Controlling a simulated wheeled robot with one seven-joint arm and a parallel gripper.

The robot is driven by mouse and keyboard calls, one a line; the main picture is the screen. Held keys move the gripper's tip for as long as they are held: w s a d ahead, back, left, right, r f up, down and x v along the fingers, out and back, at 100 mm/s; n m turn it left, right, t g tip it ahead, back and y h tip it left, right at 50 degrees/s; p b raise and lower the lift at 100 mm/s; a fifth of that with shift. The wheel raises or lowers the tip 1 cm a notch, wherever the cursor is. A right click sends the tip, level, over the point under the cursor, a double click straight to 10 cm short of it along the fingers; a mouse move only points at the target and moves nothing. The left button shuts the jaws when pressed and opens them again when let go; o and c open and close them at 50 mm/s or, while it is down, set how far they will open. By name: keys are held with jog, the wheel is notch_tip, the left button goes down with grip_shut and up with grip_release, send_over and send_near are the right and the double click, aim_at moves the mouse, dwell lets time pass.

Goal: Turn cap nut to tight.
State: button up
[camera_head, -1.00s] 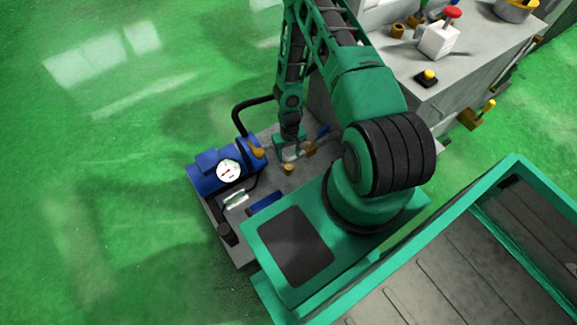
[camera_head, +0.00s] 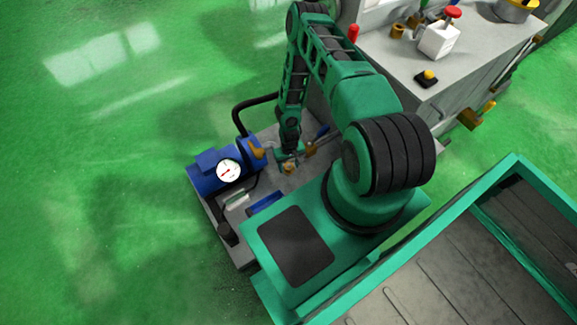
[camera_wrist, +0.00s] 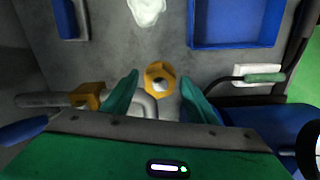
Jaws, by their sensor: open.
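In the wrist view my gripper (camera_wrist: 158,92) is open, with one green finger on each side of the nut. There is a gap between each finger and the nut. I cannot tell how tight the nut is.
A blue pump with a round white gauge (camera_head: 228,170) stands left of my gripper. A brass fitting with a blue handle (camera_wrist: 88,96) lies left of the nut. A blue tray (camera_wrist: 235,45) is at the upper right. A grey machine cabinet (camera_head: 400,60) stands at upper right.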

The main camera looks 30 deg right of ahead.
jog(key=c, duration=1.1)
jog(key=shift+o, duration=0.2)
jog(key=m, duration=0.3)
jog(key=shift+m, duration=0.4)
jog(key=m, duration=0.3)
jog(key=shift+m, duration=0.3)
jog(key=m, duration=0.4)
jog(key=shift+m, duration=2.1)
